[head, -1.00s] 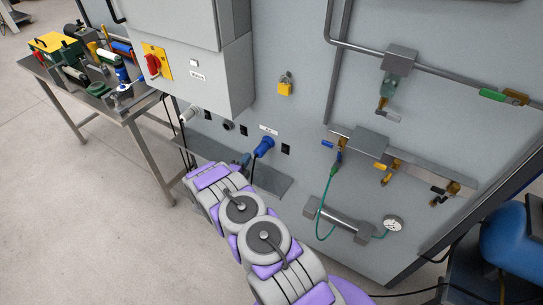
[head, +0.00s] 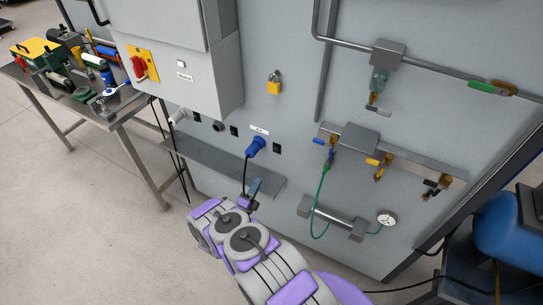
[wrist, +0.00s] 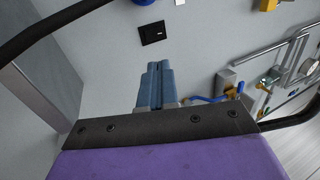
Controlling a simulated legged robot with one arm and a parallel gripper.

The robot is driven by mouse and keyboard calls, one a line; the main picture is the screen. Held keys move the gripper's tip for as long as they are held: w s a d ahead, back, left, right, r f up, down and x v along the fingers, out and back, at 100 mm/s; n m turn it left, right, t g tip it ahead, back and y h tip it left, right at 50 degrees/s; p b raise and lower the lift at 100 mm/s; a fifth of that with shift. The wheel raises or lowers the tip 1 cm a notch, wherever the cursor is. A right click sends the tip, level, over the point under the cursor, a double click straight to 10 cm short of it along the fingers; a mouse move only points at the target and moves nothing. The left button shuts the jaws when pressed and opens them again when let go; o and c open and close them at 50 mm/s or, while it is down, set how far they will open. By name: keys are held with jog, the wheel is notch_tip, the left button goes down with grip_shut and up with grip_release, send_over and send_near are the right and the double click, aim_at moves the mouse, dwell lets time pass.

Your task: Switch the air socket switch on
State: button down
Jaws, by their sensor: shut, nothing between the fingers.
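A blue plug (head: 257,146) sits in a wall socket under a small white label (head: 260,130), whose text is too small to read surely. A small black switch (head: 277,147) is on the wall just right of the plug. In the wrist view the black switch (wrist: 152,33) is just beyond the fingertips, and the edge of the blue plug (wrist: 145,2) shows at the top. My gripper (head: 255,186) is below the plug and switch, apart from both. In the wrist view its blue fingers (wrist: 158,66) are together with nothing between them. The switch's on or off position cannot be told.
A narrow grey shelf (head: 215,165) runs along the wall beside my gripper. A black cable hangs from the plug. Other sockets and switches are to the left. Valves with a green hose (head: 322,200) and a gauge (head: 387,218) are to the right.

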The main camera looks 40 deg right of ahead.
aim_at(275, 149)
jog(key=b+x, duration=0.2)
jog(key=x, duration=1.2)
jog(key=shift+f, duration=0.1)
jog(key=shift+w+d+r+y+p, duration=0.15)
jog(key=shift+r+y+p, duration=0.15)
jog(key=shift+r, duration=0.1)
jog(key=shift+r+g+y+p, duration=0.4)
jog(key=shift+r+y+p, duration=0.15)
jog(key=shift+p, duration=0.4)
jog(key=shift+f+y, duration=0.25)
jog(key=shift+f, duration=0.2)
jog(key=shift+d, duration=0.1)
jog(key=shift+f+b, duration=0.1)
jog(key=shift+b, duration=0.2)
